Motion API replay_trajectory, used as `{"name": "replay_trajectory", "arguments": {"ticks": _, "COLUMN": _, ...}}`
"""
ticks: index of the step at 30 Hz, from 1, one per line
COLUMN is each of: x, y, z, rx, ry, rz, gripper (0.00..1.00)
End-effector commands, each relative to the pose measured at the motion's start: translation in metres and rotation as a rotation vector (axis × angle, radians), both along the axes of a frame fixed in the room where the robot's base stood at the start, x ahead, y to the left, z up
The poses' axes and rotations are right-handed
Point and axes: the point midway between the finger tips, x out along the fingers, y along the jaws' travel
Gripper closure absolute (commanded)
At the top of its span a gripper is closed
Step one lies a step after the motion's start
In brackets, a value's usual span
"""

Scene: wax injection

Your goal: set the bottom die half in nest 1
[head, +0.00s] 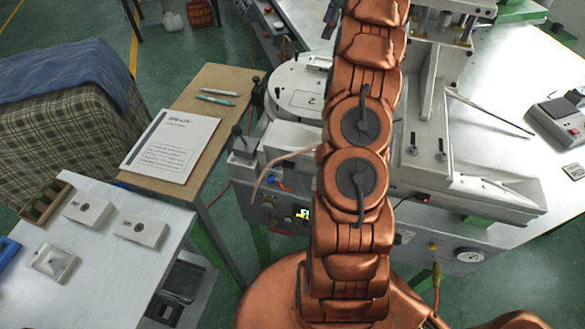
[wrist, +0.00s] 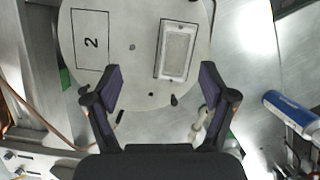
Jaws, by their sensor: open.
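A round light plate (wrist: 132,75) fills the upper middle of the wrist view; its left part also shows in the head view (head: 290,78). A black outline marked 2 (wrist: 90,42) on it is empty. A pale rectangular die half (wrist: 178,52) with a raised rim lies on the plate's right side, over another dark outline. That outline's number is not visible, and the exact fit is unclear. My gripper (wrist: 161,82) is open and empty, its fingers apart just below the die half in the picture. In the head view my arm hides the gripper and die half.
Grey-white blocks (head: 88,210) (head: 140,229) and a square piece with a hollow (head: 51,262) lie on the left table (head: 100,290). A clipboard sheet (head: 170,145) and pens (head: 216,99) lie on the wooden table. A blue-white tube (wrist: 290,110) lies at right in the wrist view.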

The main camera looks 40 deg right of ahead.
Motion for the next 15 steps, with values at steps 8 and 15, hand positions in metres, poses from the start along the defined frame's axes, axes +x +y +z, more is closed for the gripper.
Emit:
{"name": "replay_trajectory", "arguments": {"ticks": 8, "x": 0.004, "y": 0.099, "z": 0.027, "rx": -0.033, "ry": -0.024, "rz": 0.346, "gripper": 0.17}}
{"name": "replay_trajectory", "arguments": {"ticks": 15, "x": -0.014, "y": 0.180, "z": 0.040, "rx": -0.067, "ry": -0.041, "rz": 0.645, "gripper": 0.17}}
